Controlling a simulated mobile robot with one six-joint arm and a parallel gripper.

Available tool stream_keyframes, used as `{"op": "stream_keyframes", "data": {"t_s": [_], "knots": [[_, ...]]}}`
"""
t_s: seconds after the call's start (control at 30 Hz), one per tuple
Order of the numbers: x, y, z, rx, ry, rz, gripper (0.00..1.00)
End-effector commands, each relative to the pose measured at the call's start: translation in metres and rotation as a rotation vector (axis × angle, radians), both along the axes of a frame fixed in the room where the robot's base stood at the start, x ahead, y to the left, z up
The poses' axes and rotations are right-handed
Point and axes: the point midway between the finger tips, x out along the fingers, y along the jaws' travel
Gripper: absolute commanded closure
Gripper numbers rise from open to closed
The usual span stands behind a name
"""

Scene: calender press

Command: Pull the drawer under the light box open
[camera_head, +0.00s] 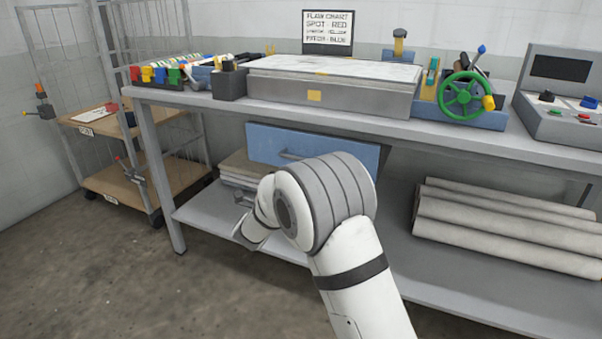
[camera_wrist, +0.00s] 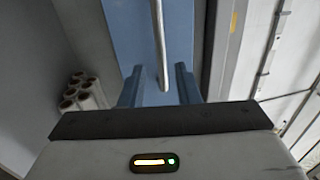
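The blue drawer (camera_head: 352,153) hangs under the bench top, below the light box (camera_head: 330,98). In the wrist view, the blue drawer front (camera_wrist: 125,30) fills the upper middle. The handle (camera_wrist: 158,40) runs down the picture, its end between the fingers of my gripper (camera_wrist: 158,82). The fingers are apart, with gaps on both sides of the bar; contact is not visible. In the head view, my gripper (camera_head: 243,196) is low left of the drawer, partly hidden by my wrist.
The lower shelf (camera_head: 200,213) carries a stack of sheets (camera_head: 238,172) at left and grey rolls (camera_head: 505,225) at right. A green handwheel (camera_head: 464,97) and a control console (camera_head: 562,100) stand on the bench. A wire-sided trolley (camera_head: 150,175) is at left. The floor in front is clear.

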Motion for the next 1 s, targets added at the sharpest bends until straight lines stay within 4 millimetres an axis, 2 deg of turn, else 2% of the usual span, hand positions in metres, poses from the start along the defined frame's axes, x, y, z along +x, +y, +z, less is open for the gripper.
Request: {"op": "stream_keyframes", "data": {"t_s": [0.5,0.87,1.0], "knots": [[0.065,-0.022,0.011,-0.013,-0.001,0.003,0.71],[0.071,-0.025,0.014,-0.012,0.000,0.003,0.71],[0.071,-0.025,0.014,-0.012,0.000,0.003,0.81]]}}
